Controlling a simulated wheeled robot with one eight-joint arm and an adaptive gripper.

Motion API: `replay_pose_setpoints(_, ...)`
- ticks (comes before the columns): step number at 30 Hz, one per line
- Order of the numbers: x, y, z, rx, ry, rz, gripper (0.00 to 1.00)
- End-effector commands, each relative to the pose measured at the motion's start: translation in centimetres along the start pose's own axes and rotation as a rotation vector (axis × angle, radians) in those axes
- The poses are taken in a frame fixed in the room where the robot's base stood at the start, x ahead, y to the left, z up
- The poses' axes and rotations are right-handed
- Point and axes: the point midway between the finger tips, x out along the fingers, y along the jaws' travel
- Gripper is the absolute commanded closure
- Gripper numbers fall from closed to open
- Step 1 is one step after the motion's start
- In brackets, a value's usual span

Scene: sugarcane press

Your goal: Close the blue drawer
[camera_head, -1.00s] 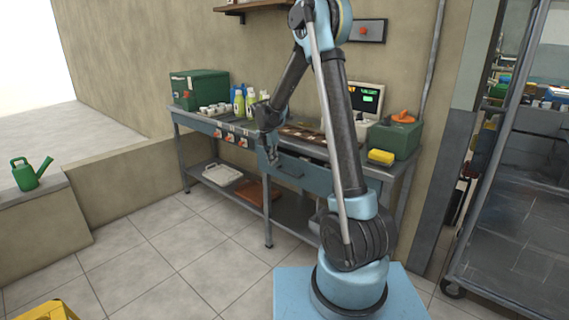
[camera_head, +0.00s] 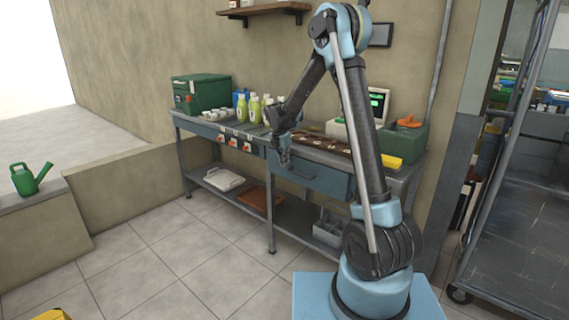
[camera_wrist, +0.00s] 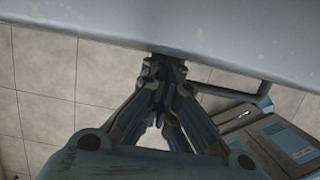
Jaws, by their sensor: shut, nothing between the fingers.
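The blue drawer (camera_head: 318,180) is under the right part of the workbench top, with a dark bar handle on its front. Its front looks flush or nearly flush with the bench; any small gap is too fine to tell. My gripper (camera_head: 285,163) is at the left part of the drawer front, left of the handle. In the wrist view my gripper (camera_wrist: 160,62) has its fingers together and empty, with the tips at the pale drawer front (camera_wrist: 210,30). Contact looks likely, but the tips are partly hidden. The handle (camera_wrist: 228,92) shows to the right of the fingers.
The workbench (camera_head: 225,128) carries a green box (camera_head: 200,94), several bottles (camera_head: 254,108), a brown tray (camera_head: 325,145) and a register (camera_head: 378,104). A lower shelf holds trays and a grey bin (camera_head: 328,228). A metal rack (camera_head: 500,160) stands at right. Floor in front is clear.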

Motion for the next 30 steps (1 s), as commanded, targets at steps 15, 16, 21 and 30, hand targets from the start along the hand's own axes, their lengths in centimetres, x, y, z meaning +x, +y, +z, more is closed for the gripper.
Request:
replay_pose_setpoints(15,-4.3,0.4,-2.9,0.003,0.000,-0.001,1.00)
replay_pose_setpoints(16,-4.9,0.5,-2.9,0.003,0.000,-0.001,1.00)
replay_pose_setpoints(21,-7.9,0.4,-2.9,0.002,0.000,-0.001,1.00)
replay_pose_setpoints(30,-10.5,0.3,-2.7,0.009,0.001,-0.002,1.00)
